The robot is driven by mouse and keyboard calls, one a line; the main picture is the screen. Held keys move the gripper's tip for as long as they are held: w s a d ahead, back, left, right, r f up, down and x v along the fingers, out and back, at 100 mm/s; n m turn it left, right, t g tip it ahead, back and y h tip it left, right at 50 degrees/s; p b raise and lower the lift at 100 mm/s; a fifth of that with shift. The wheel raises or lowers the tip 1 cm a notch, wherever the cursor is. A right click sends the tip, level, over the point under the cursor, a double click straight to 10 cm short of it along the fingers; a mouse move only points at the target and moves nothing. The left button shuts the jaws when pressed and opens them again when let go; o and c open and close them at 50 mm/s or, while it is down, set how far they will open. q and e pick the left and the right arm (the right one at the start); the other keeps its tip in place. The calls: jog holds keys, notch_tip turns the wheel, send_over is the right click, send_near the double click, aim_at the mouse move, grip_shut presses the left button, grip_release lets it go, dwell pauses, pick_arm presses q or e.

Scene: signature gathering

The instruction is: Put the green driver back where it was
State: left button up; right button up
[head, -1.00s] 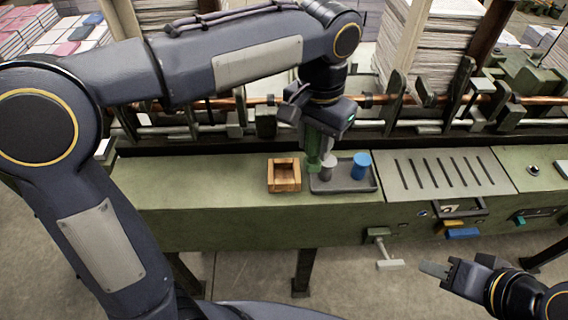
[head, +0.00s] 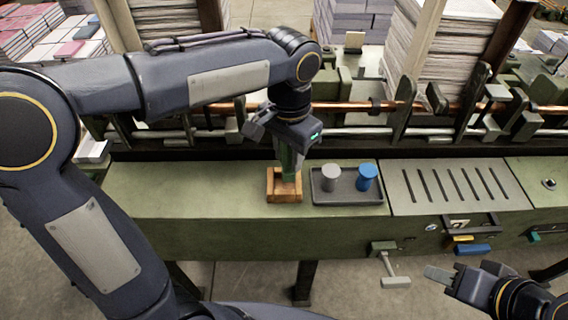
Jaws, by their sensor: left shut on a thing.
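My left gripper (head: 290,150) points down over the small wooden box (head: 284,196) on the green machine ledge. It is shut on the green driver (head: 289,162), which is mostly hidden by the fingers. The driver's lower end overlaps the box opening; I cannot tell whether it is inside or just above. A dark tray (head: 347,197) to the right of the box holds a grey cylinder (head: 329,178) and a blue cylinder (head: 366,177). My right gripper (head: 440,275) is low at the right, away from these things; its jaw opening is unclear.
A slotted metal plate (head: 458,190) lies right of the tray. A copper-coloured rod (head: 350,107) and upright brackets run behind the ledge. Paper stacks (head: 440,60) stand at the back. A lever (head: 394,282) juts out from the front. The ledge left of the box is clear.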

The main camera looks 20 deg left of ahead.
aim_at(284, 166)
pick_arm(q)
jog(key=shift+a+f, duration=0.2)
jog(key=shift+f, duration=0.1)
jog(key=shift+w+a+f, duration=0.1)
jog(key=shift+a+f, duration=0.05)
jog(key=shift+f, duration=0.8)
jog(key=shift+w+a+f, duration=0.1)
jog(key=shift+f, duration=0.8)
jog(key=shift+f, duration=0.2)
jog(key=o, duration=1)
jog(key=shift+r, duration=0.1)
